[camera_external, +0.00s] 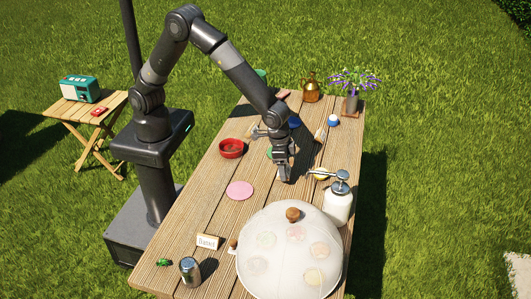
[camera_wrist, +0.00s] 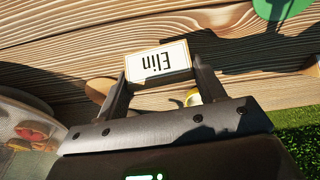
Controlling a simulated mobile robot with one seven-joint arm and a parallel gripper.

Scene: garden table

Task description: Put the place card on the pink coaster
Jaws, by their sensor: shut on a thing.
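A white place card reading "Elin" (camera_wrist: 158,63) is between the two fingers of my gripper (camera_wrist: 160,76) in the wrist view. My gripper (camera_external: 284,176) is shut on it, low over the middle of the table in the external view. Whether the card touches the wood is hard to tell. The pink coaster (camera_external: 240,190) lies flat and bare on the table, left of my gripper. Another place card, which seems to read "Daniel" (camera_external: 207,241), stands near the table's front left.
A large domed food cover (camera_external: 270,255) with a wooden knob fills the front right. A white pump dispenser (camera_external: 338,205) stands right of my gripper. A red bowl (camera_external: 231,148) is behind the pink coaster. A dark can (camera_external: 190,270) stands front left. A green coaster (camera_wrist: 280,8) shows.

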